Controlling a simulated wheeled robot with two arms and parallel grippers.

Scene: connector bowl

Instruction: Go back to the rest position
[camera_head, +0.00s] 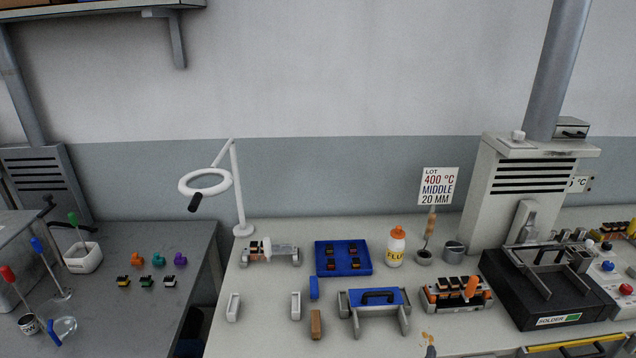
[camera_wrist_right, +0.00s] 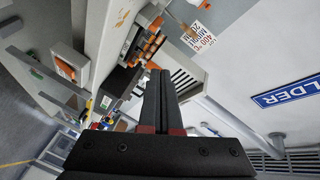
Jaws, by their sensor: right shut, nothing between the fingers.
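My right gripper (camera_wrist_right: 160,100) shows in the right wrist view with its two dark fingers together and nothing between them. It is clear of the bench, and the bench and wall appear tilted behind it. In the head view only a small dark grey tip shows at the bottom edge, right of centre; I cannot tell surely that it is this gripper. My left gripper is in neither view.
The light bench holds a blue tray (camera_head: 325,264), a blue-topped fixture (camera_head: 366,297), a flux bottle (camera_head: 396,250), an orange-clamped rack (camera_head: 440,303) and a black solder station (camera_head: 541,308). A ring lamp (camera_head: 185,184) stands at left. A grey table (camera_head: 150,325) adjoins it.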

